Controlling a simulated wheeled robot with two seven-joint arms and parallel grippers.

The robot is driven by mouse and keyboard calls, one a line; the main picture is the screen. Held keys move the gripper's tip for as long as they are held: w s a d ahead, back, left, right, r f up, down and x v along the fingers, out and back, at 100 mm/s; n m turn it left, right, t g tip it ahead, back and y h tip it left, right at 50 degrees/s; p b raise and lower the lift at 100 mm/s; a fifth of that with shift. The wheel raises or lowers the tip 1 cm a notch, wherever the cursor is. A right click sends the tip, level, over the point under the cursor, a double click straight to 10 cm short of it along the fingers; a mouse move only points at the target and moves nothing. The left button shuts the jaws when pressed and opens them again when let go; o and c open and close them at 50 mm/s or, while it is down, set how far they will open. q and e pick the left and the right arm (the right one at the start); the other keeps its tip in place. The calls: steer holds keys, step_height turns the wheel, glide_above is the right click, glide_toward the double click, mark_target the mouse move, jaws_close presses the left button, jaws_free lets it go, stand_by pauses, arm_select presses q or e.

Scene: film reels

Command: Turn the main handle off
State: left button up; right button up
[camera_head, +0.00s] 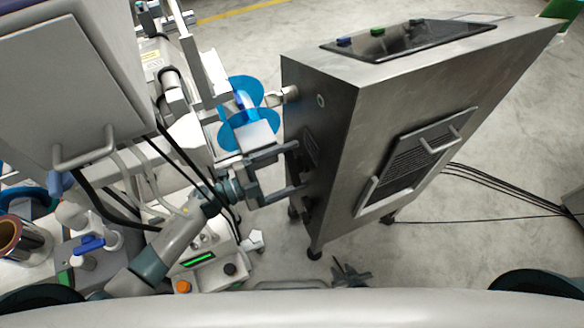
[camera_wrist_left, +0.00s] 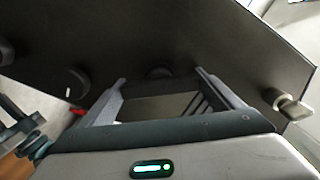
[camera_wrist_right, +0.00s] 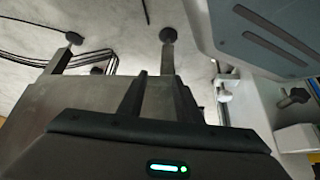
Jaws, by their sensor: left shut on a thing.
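A grey metal cabinet (camera_head: 430,105) stands right of centre in the head view. Its dark left side carries knobs and fittings. My left gripper (camera_head: 297,170) is up against this side, its two fingers set well apart. In the left wrist view, a dark rounded handle (camera_wrist_left: 158,72) shows on the panel between the fingertips, and the gripper is shut on it. The handle is mostly hidden in the head view; I cannot tell its setting. My right gripper (camera_wrist_right: 160,80) shows in the right wrist view with a narrow gap between its fingers and nothing clearly held.
A blue reel (camera_head: 245,130) and white machine parts stand close left of the cabinet. A metal knob (camera_wrist_left: 290,104) sticks out of the panel right of my left gripper. Black cables (camera_head: 500,185) run over the floor at right. Open floor (camera_head: 480,250) lies in front.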

arm_select(q)
steer(key=m+b, duration=0.1)
steer(key=m, duration=0.2)
steer(key=shift+f+m, duration=0.15)
steer(key=shift+m, duration=0.25)
steer(key=shift+m+b, duration=1)
steer(key=shift+m, duration=0.7)
arm_select(e)
steer(key=shift+s+d+f+g+h, duration=0.2)
steer(key=shift+s+d+f+g, duration=0.45)
steer(key=shift+d, duration=0.15)
steer(key=shift+s+d+f+g+h, duration=0.2)
steer(key=shift+s+d+f+g, duration=0.4)
steer(key=shift+d, duration=0.15)
arm_select(q)
steer(key=o, duration=0.9)
steer(key=shift+a, duration=0.15)
